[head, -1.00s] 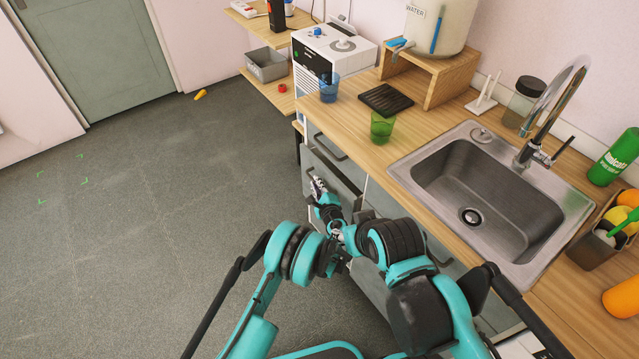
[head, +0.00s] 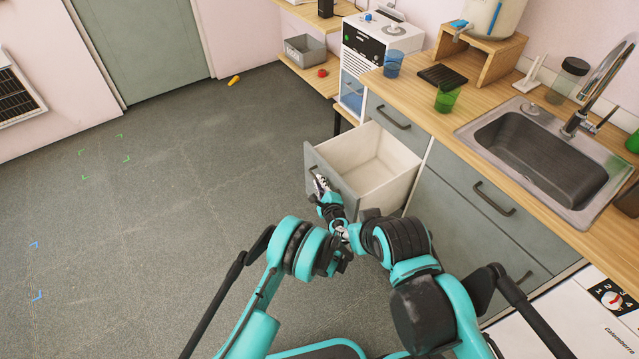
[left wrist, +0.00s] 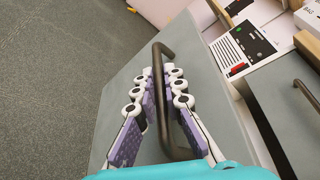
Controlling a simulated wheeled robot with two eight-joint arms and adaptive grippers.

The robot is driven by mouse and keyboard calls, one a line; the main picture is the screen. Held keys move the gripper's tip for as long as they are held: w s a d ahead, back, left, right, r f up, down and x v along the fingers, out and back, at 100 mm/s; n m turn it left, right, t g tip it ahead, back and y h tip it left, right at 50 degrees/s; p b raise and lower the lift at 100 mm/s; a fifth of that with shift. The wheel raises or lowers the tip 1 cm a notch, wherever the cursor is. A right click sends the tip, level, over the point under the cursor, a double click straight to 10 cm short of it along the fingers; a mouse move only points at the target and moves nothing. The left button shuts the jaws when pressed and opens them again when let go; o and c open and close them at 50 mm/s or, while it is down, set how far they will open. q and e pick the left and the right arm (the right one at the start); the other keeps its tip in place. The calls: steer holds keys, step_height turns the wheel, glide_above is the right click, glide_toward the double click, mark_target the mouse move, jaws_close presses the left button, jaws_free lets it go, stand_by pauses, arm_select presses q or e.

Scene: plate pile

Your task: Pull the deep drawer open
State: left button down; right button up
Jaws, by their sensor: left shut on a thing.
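The deep drawer (head: 375,165) stands well out from the grey cabinet under the counter. Its cream inside looks empty, and its grey front (head: 345,190) faces left. My left gripper (head: 321,186) is at the drawer's front, shut on the dark bar handle (left wrist: 163,125). In the left wrist view the purple-padded fingers of the left gripper (left wrist: 160,103) lie on both sides of the handle. In the head view the gripper hides part of the handle. I cannot make out my right gripper.
A shallower closed drawer with a dark handle (head: 390,116) sits above the open one. A blue cup (head: 393,64) and a green cup (head: 447,97) stand on the counter (head: 425,122) near the sink (head: 545,150).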

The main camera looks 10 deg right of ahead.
arm_select(q)
steer(key=shift+a, duration=0.2)
steer(key=c, duration=1.9)
jaws_free()
steer(key=v, duration=0.7)
steer(key=shift+s, duration=0.2)
